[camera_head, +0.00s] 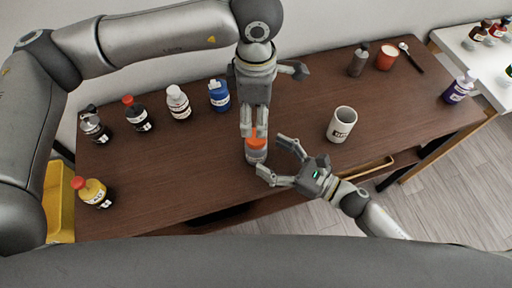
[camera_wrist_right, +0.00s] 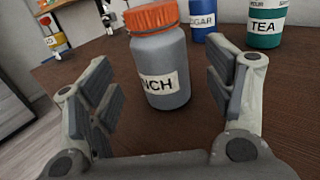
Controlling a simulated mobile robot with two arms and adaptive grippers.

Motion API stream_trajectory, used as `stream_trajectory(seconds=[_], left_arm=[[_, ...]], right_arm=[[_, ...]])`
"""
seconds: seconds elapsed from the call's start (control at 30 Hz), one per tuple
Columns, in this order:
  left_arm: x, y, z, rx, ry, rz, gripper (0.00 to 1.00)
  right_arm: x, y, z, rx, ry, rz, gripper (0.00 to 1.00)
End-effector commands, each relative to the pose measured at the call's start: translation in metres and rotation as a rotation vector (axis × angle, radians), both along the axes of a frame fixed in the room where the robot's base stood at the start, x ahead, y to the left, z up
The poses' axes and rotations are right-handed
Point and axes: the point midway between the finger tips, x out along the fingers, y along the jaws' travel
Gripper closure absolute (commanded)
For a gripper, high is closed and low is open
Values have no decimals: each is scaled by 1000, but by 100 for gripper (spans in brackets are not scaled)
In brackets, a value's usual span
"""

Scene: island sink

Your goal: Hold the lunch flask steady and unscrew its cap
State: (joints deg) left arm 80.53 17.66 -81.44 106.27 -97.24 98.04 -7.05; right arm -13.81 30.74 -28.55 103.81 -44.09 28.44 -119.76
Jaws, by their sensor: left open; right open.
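The lunch flask (camera_head: 257,155) stands upright on the brown table, with a grey body, a white label and an orange cap (camera_head: 256,142). In the right wrist view the flask (camera_wrist_right: 162,62) shows its label ending in "NCH", and the ribbed orange cap (camera_wrist_right: 152,17) is on it. My left gripper (camera_head: 254,130) points down right over the cap, open; its fingertips overlap the cap's top, and I cannot tell whether they touch it. My right gripper (camera_head: 273,158) is open at table level, its fingers spread toward the flask from the right, with gaps at both sides in the wrist view.
The front middle is clear.

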Motion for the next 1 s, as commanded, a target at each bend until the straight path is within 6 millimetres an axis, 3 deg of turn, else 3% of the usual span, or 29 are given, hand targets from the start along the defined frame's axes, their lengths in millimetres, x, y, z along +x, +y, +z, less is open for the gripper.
stream_trajectory(seconds=[0.3, 0.7, 1.0], left_arm=[[0, -1, 0, -2, 1, 0, 39], [-1, -1, 0, -3, 1, -1, 39], [-1, -1, 0, -3, 1, -1, 39]], right_arm=[[24, 36, 0, 1, 0, -1, 25], [27, 41, 0, 0, 2, -2, 26], [26, 41, 0, 0, 2, -2, 65]])
